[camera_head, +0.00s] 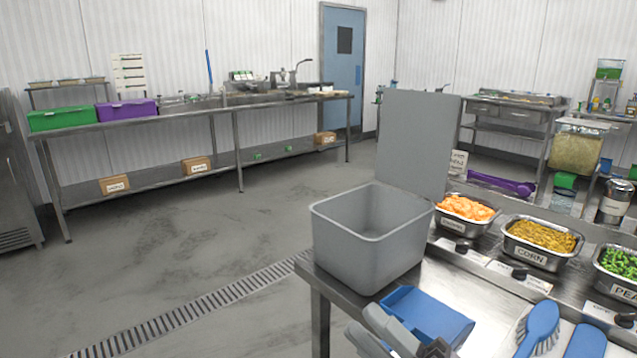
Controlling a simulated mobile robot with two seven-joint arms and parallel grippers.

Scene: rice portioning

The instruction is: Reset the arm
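An open grey bin (367,243) with its lid raised stands on the metal table (322,281). Metal pans of carrots (465,208), corn (541,236) and peas (619,263) line the right. A blue brush (541,324) lies at the lower right. The floor at left is clear.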

